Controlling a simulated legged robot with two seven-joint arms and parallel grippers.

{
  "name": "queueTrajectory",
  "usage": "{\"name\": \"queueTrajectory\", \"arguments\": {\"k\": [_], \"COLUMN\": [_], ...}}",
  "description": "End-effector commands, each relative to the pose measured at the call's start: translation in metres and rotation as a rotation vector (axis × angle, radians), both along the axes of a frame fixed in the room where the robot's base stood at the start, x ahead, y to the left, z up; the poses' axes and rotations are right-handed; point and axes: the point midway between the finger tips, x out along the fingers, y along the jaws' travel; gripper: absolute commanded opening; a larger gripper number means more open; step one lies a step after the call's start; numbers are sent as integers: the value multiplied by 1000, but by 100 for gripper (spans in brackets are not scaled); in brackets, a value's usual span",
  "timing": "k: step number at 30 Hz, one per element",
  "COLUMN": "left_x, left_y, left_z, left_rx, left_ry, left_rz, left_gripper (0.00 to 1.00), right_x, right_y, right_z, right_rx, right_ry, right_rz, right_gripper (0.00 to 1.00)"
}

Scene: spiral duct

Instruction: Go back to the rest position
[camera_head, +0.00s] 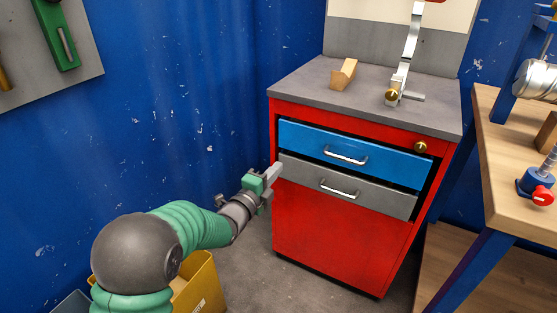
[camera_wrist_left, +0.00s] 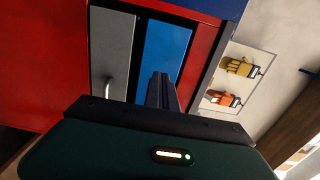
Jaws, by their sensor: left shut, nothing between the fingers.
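My left gripper (camera_head: 272,174) is shut and empty, in front of the left edge of the red cabinet (camera_head: 330,232). In the left wrist view its closed fingers (camera_wrist_left: 160,92) point toward the cabinet's drawers. The cabinet has a blue drawer (camera_head: 388,154) above a grey drawer (camera_head: 380,196), each with a silver handle. The blue drawer front looks slightly proud of the frame. I cannot tell whether the fingertips touch the cabinet. My right gripper is not in view.
A wooden block (camera_head: 344,75) and a metal stand (camera_head: 408,70) are on the grey cabinet top. A wooden workbench (camera_head: 510,170) with blue legs stands at the right. A yellow bin (camera_head: 200,285) is below my left arm. Blue walls close off the back and left.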

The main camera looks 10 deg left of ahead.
Motion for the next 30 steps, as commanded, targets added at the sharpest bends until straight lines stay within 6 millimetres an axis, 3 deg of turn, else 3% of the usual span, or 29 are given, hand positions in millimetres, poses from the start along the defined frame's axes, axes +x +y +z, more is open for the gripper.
{"name": "queueTrajectory", "arguments": {"k": [5, 8, 12, 15, 21, 24, 25, 27, 30], "left_x": [-7, -33, -121, -185, -295, -345, -356, -351, -350], "left_y": [6, 25, 56, 64, 64, 61, 60, 60, 60], "left_z": [-8, -38, -105, -138, -173, -183, -176, -140, -108], "left_rx": [-46, -218, -595, -794, -1057, -1155, -1174, -1169, -1166], "left_ry": [67, 300, 734, 936, 1181, 1262, 1278, 1272, 1272], "left_rz": [29, 149, 477, 695, 1073, 1254, 1294, 1282, 1281], "left_gripper": [0, 0, 0, 0, 0, 0, 0, 0, 0], "right_x": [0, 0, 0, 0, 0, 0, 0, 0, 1], "right_y": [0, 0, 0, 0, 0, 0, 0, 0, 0], "right_z": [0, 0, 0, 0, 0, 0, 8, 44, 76], "right_rx": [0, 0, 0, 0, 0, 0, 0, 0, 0], "right_ry": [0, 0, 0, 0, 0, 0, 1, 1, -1], "right_rz": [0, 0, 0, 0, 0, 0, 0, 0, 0], "right_gripper": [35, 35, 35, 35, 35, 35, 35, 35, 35]}}
